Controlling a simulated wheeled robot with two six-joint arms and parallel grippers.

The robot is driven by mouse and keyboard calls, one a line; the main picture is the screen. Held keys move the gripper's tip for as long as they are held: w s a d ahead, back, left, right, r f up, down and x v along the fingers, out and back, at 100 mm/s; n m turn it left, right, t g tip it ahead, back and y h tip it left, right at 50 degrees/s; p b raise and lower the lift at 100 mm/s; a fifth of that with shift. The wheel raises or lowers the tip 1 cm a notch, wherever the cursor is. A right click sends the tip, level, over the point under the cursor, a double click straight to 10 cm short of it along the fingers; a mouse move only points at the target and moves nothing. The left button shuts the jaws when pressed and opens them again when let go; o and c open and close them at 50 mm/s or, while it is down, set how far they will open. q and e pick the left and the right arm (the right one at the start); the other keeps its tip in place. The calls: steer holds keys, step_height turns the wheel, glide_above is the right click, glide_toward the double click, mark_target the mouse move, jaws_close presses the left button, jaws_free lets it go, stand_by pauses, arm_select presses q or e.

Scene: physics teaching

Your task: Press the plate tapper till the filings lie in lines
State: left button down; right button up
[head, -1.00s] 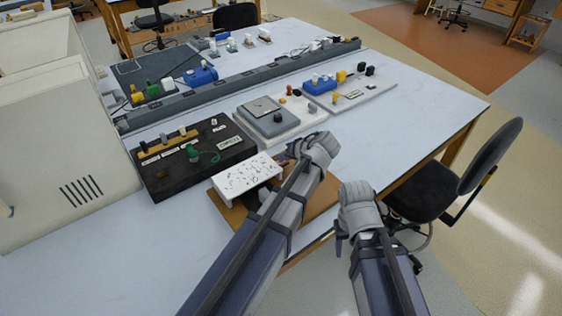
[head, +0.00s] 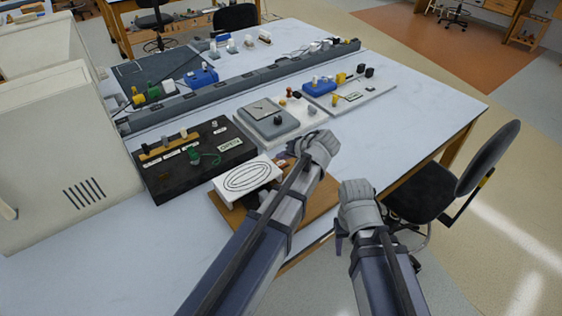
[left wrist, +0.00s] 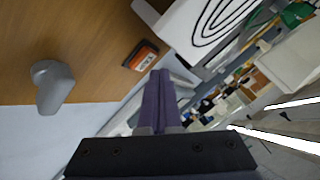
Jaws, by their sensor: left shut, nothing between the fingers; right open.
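The white plate (head: 247,180) sits on a wooden board (head: 227,213) in the head view. Dark filings on it lie in nested oval lines, which also show on the plate's edge in the left wrist view (left wrist: 205,30). My left gripper (head: 288,167) is just right of the plate, partly hidden by its own arm. In the left wrist view its purple fingers (left wrist: 160,80) are shut and empty. Their tips are close to a small orange-and-black block (left wrist: 141,55) on the board; I cannot tell whether they touch. My right gripper (head: 341,240) hangs empty near the table's front edge.
A grey knob (left wrist: 52,85) stands on the board. A black box with a green wire (head: 190,160) is behind the plate, and a meter (head: 270,117) is farther back. A beige cabinet (head: 75,150) stands at the left. The table's right part (head: 420,120) is clear.

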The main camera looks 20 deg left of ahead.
mark_target(283, 165)
arm_select(q)
step_height(283, 165, up, 5)
steer(key=p, duration=0.5)
arm_select(e)
step_height(283, 165, up, 5)
steer(key=shift+f, duration=0.1)
stand_by(0.7)
